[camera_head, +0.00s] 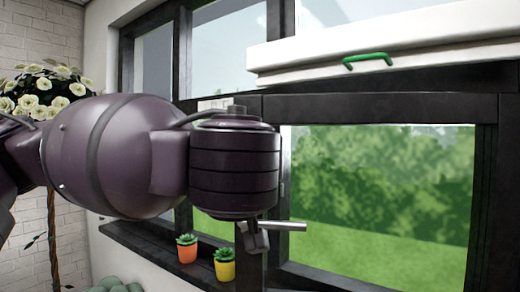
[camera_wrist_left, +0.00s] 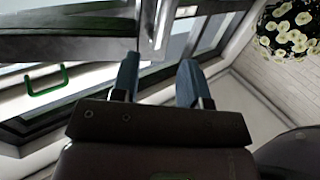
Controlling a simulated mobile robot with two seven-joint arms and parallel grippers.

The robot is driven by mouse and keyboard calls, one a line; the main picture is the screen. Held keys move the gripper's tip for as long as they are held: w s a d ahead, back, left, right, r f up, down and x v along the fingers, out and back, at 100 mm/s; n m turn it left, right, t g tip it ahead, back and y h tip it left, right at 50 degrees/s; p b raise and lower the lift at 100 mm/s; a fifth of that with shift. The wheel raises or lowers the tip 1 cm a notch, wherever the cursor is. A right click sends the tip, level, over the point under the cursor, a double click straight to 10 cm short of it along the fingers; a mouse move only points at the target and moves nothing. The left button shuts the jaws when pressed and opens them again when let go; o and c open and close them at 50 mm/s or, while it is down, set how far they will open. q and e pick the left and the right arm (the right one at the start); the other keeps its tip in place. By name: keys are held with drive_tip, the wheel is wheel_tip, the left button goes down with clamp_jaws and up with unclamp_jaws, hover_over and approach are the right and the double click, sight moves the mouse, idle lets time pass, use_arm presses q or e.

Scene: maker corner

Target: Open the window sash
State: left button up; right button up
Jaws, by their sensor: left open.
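The window sash (camera_head: 485,200) is a dark frame around a large pane, on the right in the head view. A grey metal lever handle (camera_head: 285,226) sits at its left side and points right. In the left wrist view a metal fitting, likely this handle (camera_wrist_left: 160,24), is just beyond the fingertips. My left gripper (camera_wrist_left: 160,60) is open, with two blue fingers apart and nothing seen between them. In the head view my thick dark arm hides the gripper and part of the frame. I cannot tell whether the sash is ajar. My right gripper is not in view.
A white panel with a green handle (camera_head: 368,59) juts out above the window; the green handle also shows in the wrist view (camera_wrist_left: 47,80). Orange (camera_head: 187,252) and yellow (camera_head: 225,270) plant pots stand on the dark sill. White flowers (camera_head: 42,92) stand at the left.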

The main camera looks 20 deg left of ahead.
use_arm(q)
drive_tip(key=p+x, duration=0.2)
drive_tip(key=x, duration=0.8)
drive_tip(key=shift+w+a, duration=0.1)
drive_tip(key=shift+w, duration=0.15)
drive_tip(key=c, duration=0.7)
clamp_jaws()
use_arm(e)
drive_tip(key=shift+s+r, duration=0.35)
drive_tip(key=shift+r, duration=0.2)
